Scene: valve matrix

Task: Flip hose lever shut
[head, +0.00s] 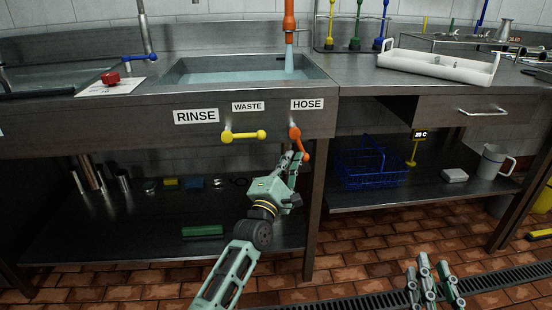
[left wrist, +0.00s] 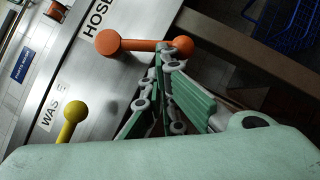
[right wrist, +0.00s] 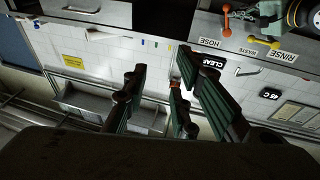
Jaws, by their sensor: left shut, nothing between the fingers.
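The orange hose lever (head: 300,143) is on the counter front under the HOSE label (head: 307,104). It points steeply down and slightly right. In the left wrist view the lever (left wrist: 145,44) runs across the top. My left gripper (head: 293,158) is shut and empty, its fingertips at the lever's lower end; I cannot tell if they touch it. Its fingers also show in the left wrist view (left wrist: 163,62). Water (head: 289,60) runs from the orange spout (head: 290,22) into the sink. My right gripper (head: 432,272) is open and empty, low over the floor.
A yellow waste lever (head: 243,136) lies horizontal just left of the hose lever. A table leg (head: 314,210) stands below the hose lever. A blue wire basket (head: 368,168) is on the lower shelf right of it. A white tray (head: 438,66) sits on the counter.

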